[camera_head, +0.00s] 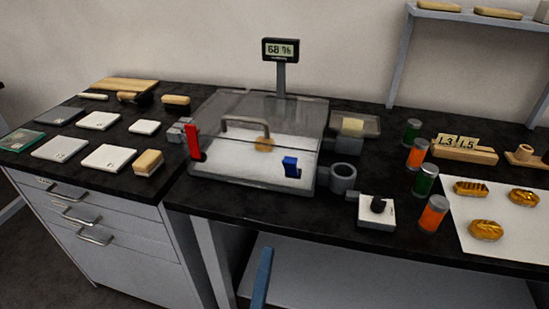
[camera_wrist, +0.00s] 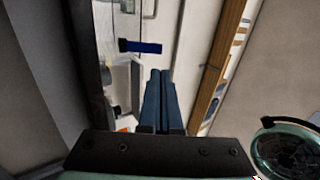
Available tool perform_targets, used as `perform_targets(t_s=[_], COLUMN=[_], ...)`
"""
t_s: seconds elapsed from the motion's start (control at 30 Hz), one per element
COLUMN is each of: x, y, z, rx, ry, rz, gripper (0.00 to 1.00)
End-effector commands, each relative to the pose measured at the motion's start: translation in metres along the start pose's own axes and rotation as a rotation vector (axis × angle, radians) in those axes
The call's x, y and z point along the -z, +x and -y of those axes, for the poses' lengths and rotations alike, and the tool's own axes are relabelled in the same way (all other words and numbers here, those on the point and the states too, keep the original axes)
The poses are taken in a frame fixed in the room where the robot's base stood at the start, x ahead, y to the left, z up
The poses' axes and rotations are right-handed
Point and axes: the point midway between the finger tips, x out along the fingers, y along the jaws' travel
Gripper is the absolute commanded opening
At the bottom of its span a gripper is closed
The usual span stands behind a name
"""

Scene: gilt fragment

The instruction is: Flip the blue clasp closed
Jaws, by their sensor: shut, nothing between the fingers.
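The blue clasp (camera_head: 290,166) is at the front right of a clear-lidded box (camera_head: 250,176). It stands out from the box's front and looks open, though its exact angle is hard to tell. In the wrist view the blue clasp (camera_wrist: 143,47) shows as a short bar beyond my fingertips, apart from them and a little left. My gripper (camera_wrist: 161,75) is shut and empty. In the head view a blue bar (camera_head: 262,278) at the bottom, in front of the bench, looks like my gripper's fingers, below the clasp.
A red clasp (camera_head: 193,142) stands upright at the box's left. A grey cup (camera_head: 343,178) and a white block with a black knob (camera_head: 377,212) stand to the right. A display on a post (camera_head: 281,50) rises behind. Drawer handles (camera_head: 94,236) project at left.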

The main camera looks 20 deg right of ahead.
Motion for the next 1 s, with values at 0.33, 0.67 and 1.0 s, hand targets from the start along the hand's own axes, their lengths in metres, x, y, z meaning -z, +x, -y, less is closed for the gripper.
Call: perform_targets(t_s=[0.33, 0.67, 1.0], x=[0.005, 0.005, 0.006], y=[-0.004, 0.012, 0.083], z=[0.0, 0.002, 0.002], rx=[-0.009, -0.006, -0.005], ry=[0.009, 0.008, 0.009], rz=[-0.014, -0.015, -0.015], gripper=[0.0, 0.0, 0.0])
